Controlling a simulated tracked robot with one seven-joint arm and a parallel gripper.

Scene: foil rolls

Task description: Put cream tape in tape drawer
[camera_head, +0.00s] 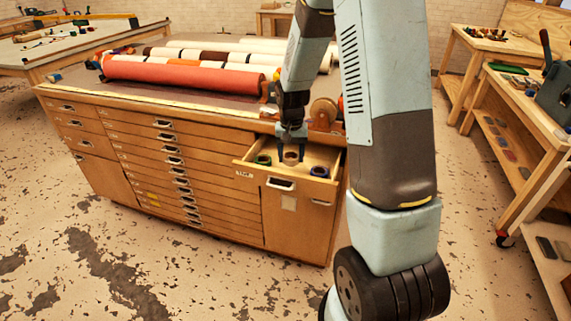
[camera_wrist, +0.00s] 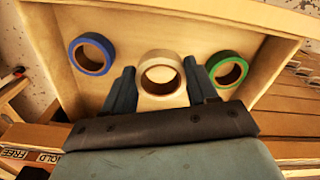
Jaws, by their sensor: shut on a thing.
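The open top drawer (camera_head: 240,163) of the wooden cabinet is light inside, and it also shows in the wrist view (camera_wrist: 262,27). The cream tape (camera_wrist: 161,56) is a ring inside this drawer, between a blue tape and a green tape. It also shows in the head view (camera_head: 291,163). My gripper (camera_head: 291,156) points down into the drawer, shut on the cream tape, with one finger on each side of it. In the wrist view my gripper (camera_wrist: 160,66) shows both fingers flanking the ring. Whether the tape touches the drawer floor is hard to tell.
The green tape (camera_head: 263,160) and the blue tape (camera_head: 319,172) lie in the drawer on either side. Red and cream rolls (camera_head: 185,75) cover the cabinet top. Workbenches (camera_head: 510,55) stand at the right. The floor before the cabinet is clear.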

